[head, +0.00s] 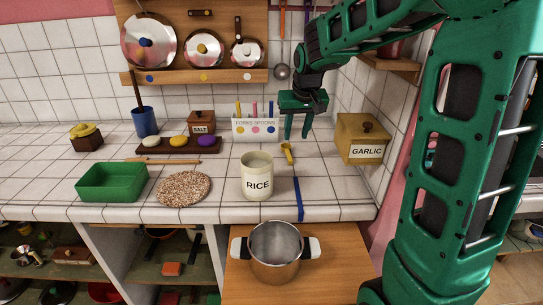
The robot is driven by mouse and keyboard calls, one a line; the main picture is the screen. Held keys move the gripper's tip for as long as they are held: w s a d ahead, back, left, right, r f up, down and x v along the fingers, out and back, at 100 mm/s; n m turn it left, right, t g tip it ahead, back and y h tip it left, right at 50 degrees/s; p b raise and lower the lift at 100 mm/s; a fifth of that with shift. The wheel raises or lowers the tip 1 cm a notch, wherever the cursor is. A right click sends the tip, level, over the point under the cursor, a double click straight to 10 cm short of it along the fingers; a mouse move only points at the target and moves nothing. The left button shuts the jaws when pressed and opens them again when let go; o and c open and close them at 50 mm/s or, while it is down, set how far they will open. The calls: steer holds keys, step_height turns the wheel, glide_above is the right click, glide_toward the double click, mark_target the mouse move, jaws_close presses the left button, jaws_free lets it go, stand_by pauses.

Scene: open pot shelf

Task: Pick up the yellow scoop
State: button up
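The yellow scoop (288,153) lies on the white tiled counter, just right of the cream rice jar (257,177). It is small, with a rounded yellow end. My gripper (298,125) hangs above the back of the counter, pointing down, with its two green fingers spread apart. It appears a little above and behind the scoop in the picture, and nothing shows between the fingers. The exact height over the counter is hard to tell from this view.
A blue-handled utensil (298,198) lies just in front of the scoop. The forks and spoons holder (256,129) stands behind, and the garlic box (362,138) is at the right. A steel pot (275,252) stands on the lower wooden surface. A ladle (282,71) hangs on the wall.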

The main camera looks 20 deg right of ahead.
glide_toward(288, 152)
step_height(288, 152, down, 2)
steer(key=shift+d+f, duration=0.15)
steer(key=shift+d, duration=0.05)
steer(key=shift+w+x, duration=0.15)
steer(key=shift+x, duration=1.4)
steer(key=shift+w+x, duration=0.1)
steer(key=shift+x, duration=1.4)
steer(key=shift+a, duration=0.15)
steer(key=shift+c, duration=0.6)
jaws_close()
